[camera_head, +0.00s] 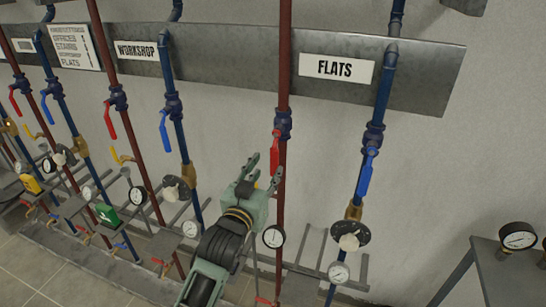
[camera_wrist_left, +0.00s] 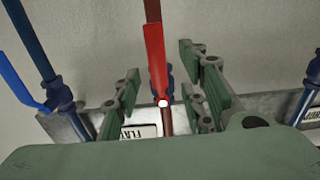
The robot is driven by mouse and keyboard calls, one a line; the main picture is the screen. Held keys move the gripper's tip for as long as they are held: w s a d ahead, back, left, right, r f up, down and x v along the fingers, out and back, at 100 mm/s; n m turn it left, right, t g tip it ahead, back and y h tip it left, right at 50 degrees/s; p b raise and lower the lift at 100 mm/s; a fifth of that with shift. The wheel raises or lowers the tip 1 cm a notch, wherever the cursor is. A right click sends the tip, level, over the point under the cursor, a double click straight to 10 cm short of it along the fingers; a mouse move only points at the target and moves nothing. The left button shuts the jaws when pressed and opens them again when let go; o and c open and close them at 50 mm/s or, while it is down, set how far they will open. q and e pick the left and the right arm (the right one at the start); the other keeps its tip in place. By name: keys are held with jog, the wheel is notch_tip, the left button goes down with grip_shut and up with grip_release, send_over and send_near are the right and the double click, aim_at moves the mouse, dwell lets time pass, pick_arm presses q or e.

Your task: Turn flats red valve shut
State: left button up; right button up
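The FLATS red valve handle (camera_head: 276,150) hangs down along the red pipe (camera_head: 284,60), roughly in line with it, below a blue valve body (camera_head: 283,124). My left gripper (camera_head: 265,167) is at the handle's lower part, with its fingers spread. In the left wrist view, the red handle (camera_wrist_left: 155,55) lies between the open fingers of the left gripper (camera_wrist_left: 160,78), with visible gaps on both sides. My right gripper is not in view.
The FLATS sign (camera_head: 336,68) is on the metal panel above. The blue FLATS handle (camera_head: 366,174) hangs on the blue pipe to the right. A gauge (camera_head: 273,236) sits low on the red pipe. WORKSHOP pipes and valves stand to the left. A metal table with a gauge (camera_head: 518,237) is at right.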

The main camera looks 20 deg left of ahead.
aim_at(273, 162)
pick_arm(q)
jog(key=w, duration=0.2)
jog(key=w+p, duration=0.1)
jog(key=w, duration=0.1)
jog(key=shift+w+d+r, duration=0.1)
jog(key=shift+d, duration=0.2)
jog(key=shift+w, duration=0.8)
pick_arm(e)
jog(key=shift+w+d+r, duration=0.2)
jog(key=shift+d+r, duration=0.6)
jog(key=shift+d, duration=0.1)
pick_arm(q)
jog(key=c, duration=0.5)
grip_shut()
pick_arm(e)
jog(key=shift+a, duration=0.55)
